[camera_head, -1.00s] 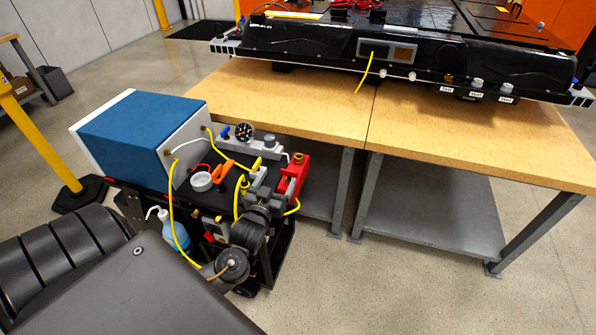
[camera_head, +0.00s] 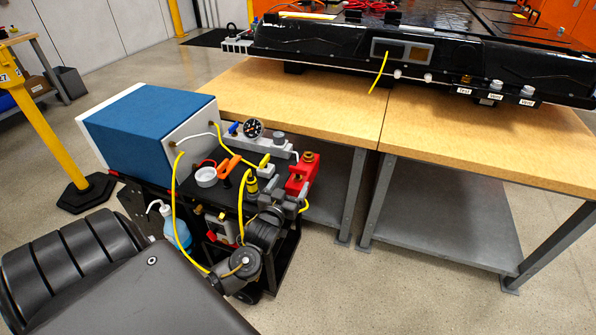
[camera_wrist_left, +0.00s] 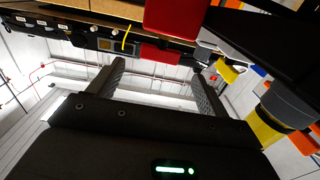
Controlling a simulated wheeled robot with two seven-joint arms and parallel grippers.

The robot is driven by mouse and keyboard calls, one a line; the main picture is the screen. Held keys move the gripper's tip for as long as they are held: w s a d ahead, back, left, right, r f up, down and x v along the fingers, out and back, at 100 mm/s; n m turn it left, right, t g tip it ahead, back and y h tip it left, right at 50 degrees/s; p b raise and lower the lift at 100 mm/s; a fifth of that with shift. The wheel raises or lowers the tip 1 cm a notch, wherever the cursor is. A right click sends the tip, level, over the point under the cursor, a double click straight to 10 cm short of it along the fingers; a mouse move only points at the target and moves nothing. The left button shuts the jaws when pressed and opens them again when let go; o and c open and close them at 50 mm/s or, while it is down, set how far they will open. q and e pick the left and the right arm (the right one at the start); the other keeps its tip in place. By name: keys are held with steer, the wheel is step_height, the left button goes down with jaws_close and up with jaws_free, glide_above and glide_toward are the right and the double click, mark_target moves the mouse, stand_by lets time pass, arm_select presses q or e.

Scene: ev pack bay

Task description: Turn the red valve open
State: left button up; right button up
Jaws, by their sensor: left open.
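A red block-shaped part (camera_head: 299,178) with a brass cap stands at the right end of the cart top in the head view; I cannot tell whether it belongs to the valve. My left gripper (camera_head: 284,194) is beside its near side, partly hidden by my own wrist. In the left wrist view my left gripper (camera_wrist_left: 158,68) has its two fingers wide apart with nothing between them. A red shape (camera_wrist_left: 172,17) shows beyond and above the fingers there. No red valve handle can be made out for certain. My right gripper is not in view.
The cart top carries a blue box (camera_head: 150,124), a gauge (camera_head: 253,128), an orange handle (camera_head: 230,166), a white cup (camera_head: 206,177) and yellow hoses (camera_head: 174,190). A wooden workbench (camera_head: 330,115) with a black battery pack (camera_head: 340,46) stands behind. The floor at right front is clear.

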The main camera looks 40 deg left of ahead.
mark_target(298, 172)
arm_select(q)
steer(key=x, duration=0.7)
steer(key=shift+w+a, duration=0.1)
steer(key=shift+w, duration=0.2)
steer(key=c, duration=1)
